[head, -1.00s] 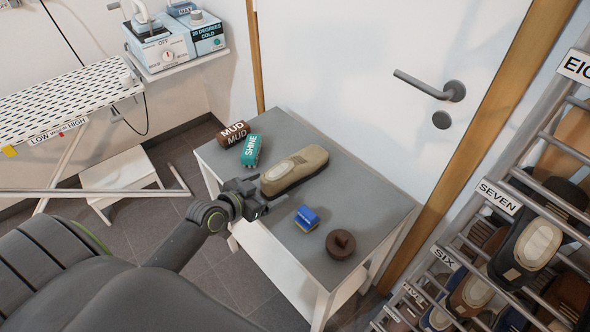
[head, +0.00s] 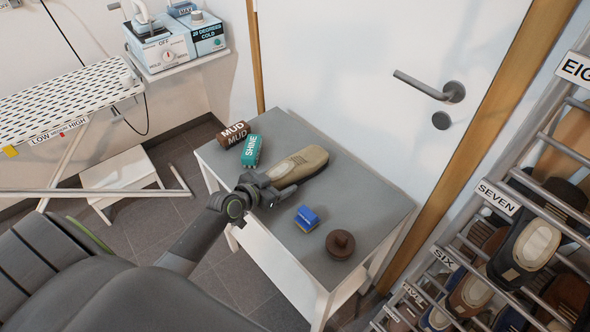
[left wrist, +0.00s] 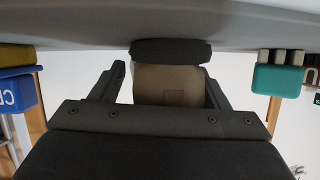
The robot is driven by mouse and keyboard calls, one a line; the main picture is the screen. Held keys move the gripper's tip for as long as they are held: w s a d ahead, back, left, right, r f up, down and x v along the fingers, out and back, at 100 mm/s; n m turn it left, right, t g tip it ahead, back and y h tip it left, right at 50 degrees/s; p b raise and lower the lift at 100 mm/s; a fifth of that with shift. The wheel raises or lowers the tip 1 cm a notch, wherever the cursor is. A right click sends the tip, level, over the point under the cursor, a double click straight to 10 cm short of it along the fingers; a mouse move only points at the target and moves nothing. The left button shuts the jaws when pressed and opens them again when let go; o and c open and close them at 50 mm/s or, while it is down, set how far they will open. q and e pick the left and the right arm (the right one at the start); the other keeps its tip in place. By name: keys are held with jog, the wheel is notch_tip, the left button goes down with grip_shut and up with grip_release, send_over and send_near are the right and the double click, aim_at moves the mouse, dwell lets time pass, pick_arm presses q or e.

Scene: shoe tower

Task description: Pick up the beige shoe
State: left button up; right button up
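The beige shoe (head: 300,162) lies on the grey-topped table (head: 370,193), pointing away from my left arm. My left gripper (head: 279,184) is at the shoe's near end, low over the table. In the left wrist view, which is upside down, the shoe's end (left wrist: 170,85) and its dark sole sit between the two spread fingers of the left gripper (left wrist: 166,82). A gap shows between the left-hand finger and the shoe; the right-hand finger is very close to it, and I cannot tell whether it touches. My right gripper is not in view.
A brown MUD tin (head: 233,134) and a teal SHINE tin (head: 252,150) lie left of the shoe. A blue and yellow block (head: 306,218) and a round brown item (head: 340,244) stand to its right. A shoe rack (head: 480,235) fills the right side.

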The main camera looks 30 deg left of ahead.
pick_arm(q)
jog(key=c, duration=0.7)
jog(key=shift+c, duration=0.5)
jog(key=shift+r, duration=0.1)
